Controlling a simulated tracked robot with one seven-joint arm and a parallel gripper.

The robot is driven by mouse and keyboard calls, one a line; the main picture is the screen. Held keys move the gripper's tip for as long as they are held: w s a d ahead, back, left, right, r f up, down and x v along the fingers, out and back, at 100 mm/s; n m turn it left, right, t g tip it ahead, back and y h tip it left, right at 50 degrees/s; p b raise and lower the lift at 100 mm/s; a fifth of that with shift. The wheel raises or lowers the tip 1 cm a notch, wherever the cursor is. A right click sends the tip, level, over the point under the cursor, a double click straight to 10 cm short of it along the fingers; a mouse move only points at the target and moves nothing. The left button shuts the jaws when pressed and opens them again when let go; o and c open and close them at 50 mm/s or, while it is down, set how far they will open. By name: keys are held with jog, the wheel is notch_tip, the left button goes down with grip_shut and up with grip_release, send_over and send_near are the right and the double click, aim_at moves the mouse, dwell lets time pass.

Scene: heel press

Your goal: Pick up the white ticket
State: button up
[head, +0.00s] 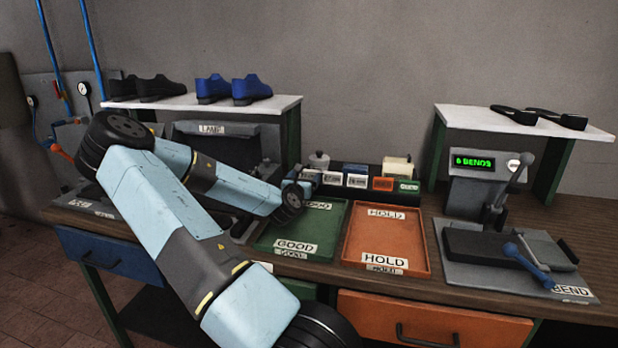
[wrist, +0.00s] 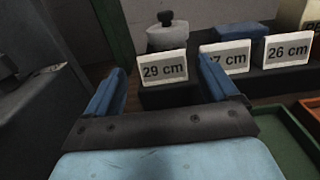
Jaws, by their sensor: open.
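Several small white cards stand upright in black holders at the back of the bench. In the wrist view one reads 29 cm (wrist: 164,68), the middle one is partly hidden and seems to read 27 cm (wrist: 226,58), and one reads 26 cm (wrist: 287,50). Two white cards also show in the head view, a left one (head: 332,178) and a right one (head: 357,181). I cannot tell which is the white ticket. My gripper (wrist: 168,80) is open and empty; the 29 cm card shows between its blue fingers, beyond them. The right finger covers part of the middle card.
The green GOOD tray (head: 325,247) and orange HOLD tray (head: 348,247) lie in front. A lidded pot (head: 319,161) stands behind the cards.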

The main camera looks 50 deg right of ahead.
aim_at(308, 170)
jog(key=shift+x, duration=2.45)
jog(key=shift+w+a+f, duration=0.1)
jog(key=shift+c, duration=0.5)
jog(key=c, duration=0.7)
